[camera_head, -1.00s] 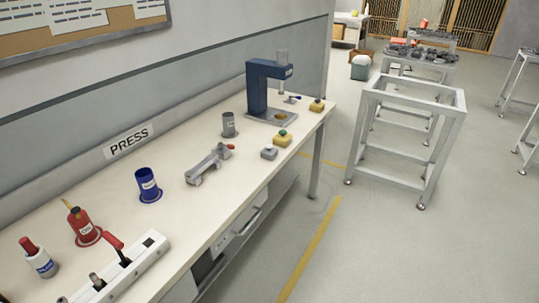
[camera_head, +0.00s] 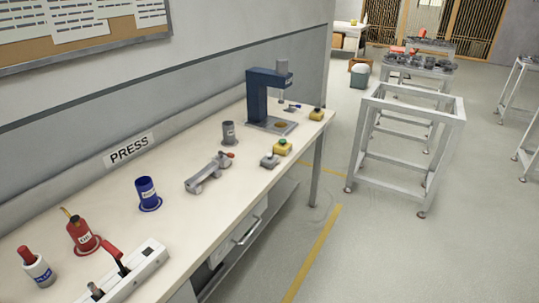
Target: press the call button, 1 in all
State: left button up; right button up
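A small grey box (camera_head: 270,161) sits just in front of the nearer yellow box. I cannot tell which of these is the call button, as no label on them is readable. Neither of my grippers is in view.
A blue press (camera_head: 258,98), grey cup (camera_head: 228,133), grey clamp (camera_head: 208,174), blue cup (camera_head: 148,193), red oil can (camera_head: 82,232), bottle (camera_head: 37,266) and white strip (camera_head: 136,270) are on the bench. Bare floor separates it from a grey frame stand (camera_head: 407,140).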

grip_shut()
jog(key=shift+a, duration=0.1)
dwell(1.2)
